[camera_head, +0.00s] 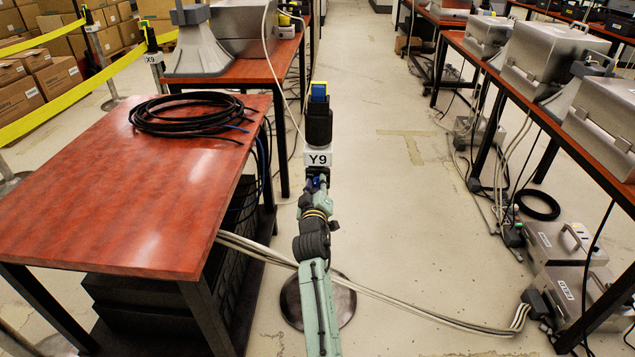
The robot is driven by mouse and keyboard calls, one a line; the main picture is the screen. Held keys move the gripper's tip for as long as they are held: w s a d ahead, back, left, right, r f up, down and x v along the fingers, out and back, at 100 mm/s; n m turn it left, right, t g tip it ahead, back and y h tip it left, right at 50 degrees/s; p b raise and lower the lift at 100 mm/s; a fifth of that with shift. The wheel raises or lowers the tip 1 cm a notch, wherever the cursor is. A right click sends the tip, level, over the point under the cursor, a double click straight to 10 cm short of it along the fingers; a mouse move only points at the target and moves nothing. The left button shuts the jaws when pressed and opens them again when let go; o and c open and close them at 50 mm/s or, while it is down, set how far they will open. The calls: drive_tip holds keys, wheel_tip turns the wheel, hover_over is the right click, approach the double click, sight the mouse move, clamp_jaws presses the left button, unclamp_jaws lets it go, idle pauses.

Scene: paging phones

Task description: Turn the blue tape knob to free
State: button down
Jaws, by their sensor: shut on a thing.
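A black post head (319,126) with a blue and yellow top stands upright in the aisle, with a white Y9 label (319,158) below it. My gripper (316,182) is at the post just under the label, at the end of my green arm. It is shut on a small dark blue part (315,184), which looks like the blue tape knob. My fingers hide most of this part, and its turn position cannot be read. My arm covers much of the post below. The round dark base (340,303) shows on the floor.
A red-topped table (130,195) with a coil of black cable (190,112) stands close on the left. Pale cables (400,310) cross the floor by the post base. Tables with metal cases (545,55) line the right. The aisle floor (410,215) right of the post is mostly clear.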

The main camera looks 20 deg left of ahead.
drive_tip(key=shift+s+a+f, duration=0.1)
idle(0.3)
drive_tip(key=c, duration=1.7)
unclamp_jaws()
drive_tip(key=v, duration=1.2)
